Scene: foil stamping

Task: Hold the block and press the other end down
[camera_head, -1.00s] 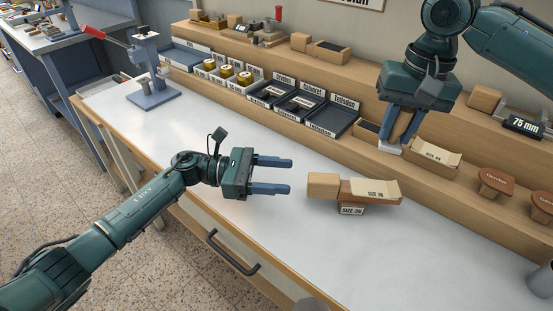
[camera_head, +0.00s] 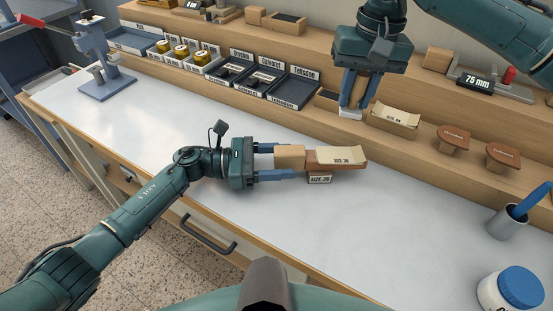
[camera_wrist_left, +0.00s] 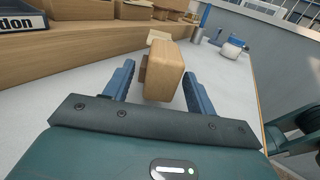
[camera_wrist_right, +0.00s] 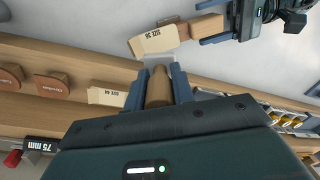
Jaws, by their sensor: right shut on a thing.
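The pale wooden block (camera_head: 290,157) forms the left end of a piece over the white bench top. Its brown right part (camera_head: 322,167) carries a cream sheet (camera_head: 343,155) marked SIZE 36 and rests above a small SIZE 36 sign (camera_head: 320,178). My left gripper (camera_head: 284,161) is open, with one finger on each side of the block. The left wrist view shows the block (camera_wrist_left: 165,75) between the fingers with gaps. My right gripper (camera_head: 359,92) is shut on a wooden-handled tool (camera_wrist_right: 158,88) with a pale flat end, held by the shelf's front, behind the block.
Behind the right gripper, the stepped wooden shelf holds labelled trays (camera_head: 292,90), a box with a cream sheet (camera_head: 393,120) and brown pieces (camera_head: 453,140). A grey cup (camera_head: 507,224) and a blue-lidded jar (camera_head: 515,290) stand at right. The bench front is clear.

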